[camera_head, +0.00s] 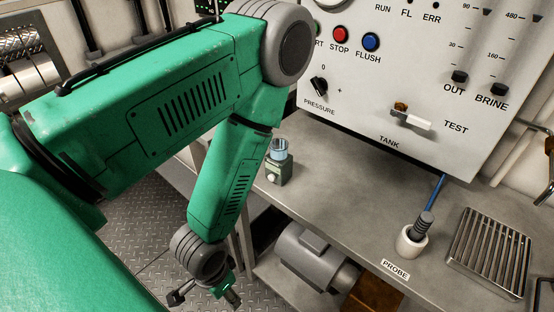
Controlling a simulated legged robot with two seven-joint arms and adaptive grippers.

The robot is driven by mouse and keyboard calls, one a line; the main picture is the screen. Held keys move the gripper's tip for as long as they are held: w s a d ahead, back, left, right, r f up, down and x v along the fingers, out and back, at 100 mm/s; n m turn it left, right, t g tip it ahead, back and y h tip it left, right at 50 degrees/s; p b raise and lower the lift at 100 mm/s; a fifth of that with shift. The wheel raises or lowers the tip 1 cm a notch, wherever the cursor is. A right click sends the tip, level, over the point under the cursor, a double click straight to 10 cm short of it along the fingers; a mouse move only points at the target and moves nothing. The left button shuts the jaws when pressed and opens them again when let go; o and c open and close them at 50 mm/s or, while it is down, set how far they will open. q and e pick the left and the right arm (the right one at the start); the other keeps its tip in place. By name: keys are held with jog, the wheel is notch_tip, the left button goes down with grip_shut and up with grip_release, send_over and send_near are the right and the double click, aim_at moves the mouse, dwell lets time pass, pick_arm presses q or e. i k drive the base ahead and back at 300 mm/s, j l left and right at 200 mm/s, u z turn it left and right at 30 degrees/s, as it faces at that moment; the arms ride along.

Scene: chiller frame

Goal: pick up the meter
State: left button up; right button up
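A small grey-green device with a clear, bluish cup on top, which looks like the meter (279,172), stands upright on the grey bench near its left edge. My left arm comes in from the left and bends down in front of the bench. My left gripper (226,290) is low at the bottom edge, below and to the left of the meter and apart from it. It is small, dark and partly cut off, so I cannot tell its opening. My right gripper is not in view.
A control panel (440,92) with buttons and knobs rises behind the bench (340,190). A probe (423,224) stands in a white holder (408,241) at the right, next to a slatted metal tray (490,252). A motor-like unit (305,258) sits under the bench.

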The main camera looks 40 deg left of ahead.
aim_at(279, 162)
jog(key=j, duration=0.6)
jog(key=k+j+z, duration=0.1)
jog(key=j, duration=0.55)
jog(key=k+j, duration=0.1)
jog(key=j, duration=0.5)
jog(key=z, duration=0.05)
